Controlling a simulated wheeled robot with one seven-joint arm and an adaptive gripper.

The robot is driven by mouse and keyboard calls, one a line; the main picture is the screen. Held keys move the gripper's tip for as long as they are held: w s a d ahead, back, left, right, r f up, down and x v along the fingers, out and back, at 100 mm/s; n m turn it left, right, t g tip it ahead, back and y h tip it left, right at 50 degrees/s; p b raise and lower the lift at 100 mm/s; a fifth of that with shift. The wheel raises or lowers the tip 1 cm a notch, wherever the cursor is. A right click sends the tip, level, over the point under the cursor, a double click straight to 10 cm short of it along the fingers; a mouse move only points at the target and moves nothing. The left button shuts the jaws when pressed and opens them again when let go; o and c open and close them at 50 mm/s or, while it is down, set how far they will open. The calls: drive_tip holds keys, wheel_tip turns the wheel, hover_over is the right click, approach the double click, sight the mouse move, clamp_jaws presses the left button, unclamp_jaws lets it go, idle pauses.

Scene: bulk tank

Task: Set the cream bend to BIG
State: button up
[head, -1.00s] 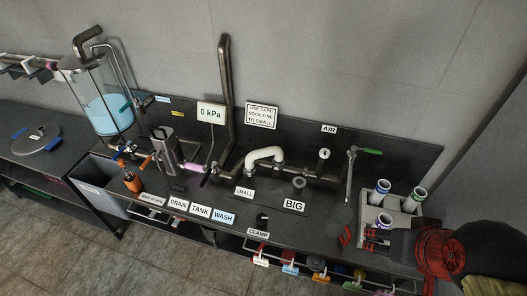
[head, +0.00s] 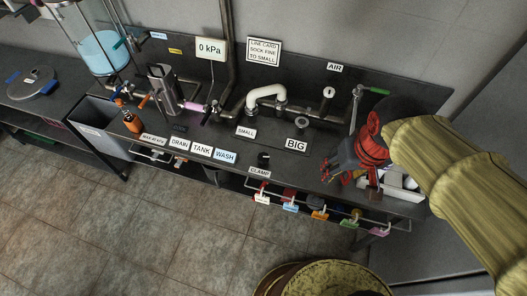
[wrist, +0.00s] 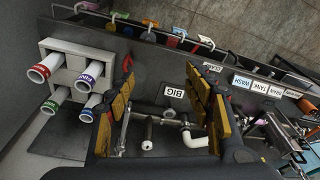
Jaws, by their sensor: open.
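The cream bend (head: 266,91) is an upside-down U pipe on the bench at the back wall. Its left leg comes down behind the SMALL label (head: 246,132), its right leg on a dark fitting. The BIG label (head: 296,144) lies to the right, with an open grey port (head: 301,122) behind it. The bend also shows in the wrist view (wrist: 197,140), partly behind a finger. My gripper (head: 330,166) is open and empty, right of the BIG label and clear of the bend. It shows in the wrist view (wrist: 158,85) with its fingers spread.
A rack of white tubes (wrist: 66,75) stands at the bench's right end, mostly hidden by my arm in the head view. Coloured clamps (head: 290,203) hang along the front rail.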

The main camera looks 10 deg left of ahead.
drive_tip(key=w+a+f+n+g+b, duration=0.1)
drive_tip(key=w+a+f+n+g, duration=0.1)
drive_tip(key=w+a+f, duration=0.5)
drive_tip(key=n+b, duration=0.1)
drive_tip(key=n, duration=0.3)
hover_over(263, 157)
drive_tip(key=shift+h, duration=0.3)
wheel_tip(263, 157, down, 14)
drive_tip(key=shift+r, duration=0.1)
wheel_tip(263, 157, down, 8)
drive_tip(key=b, duration=0.2)
drive_tip(key=shift+r+b, duration=0.2)
drive_tip(key=shift+b, duration=0.1)
drive_tip(key=shift+c, duration=0.6)
clamp_jaws()
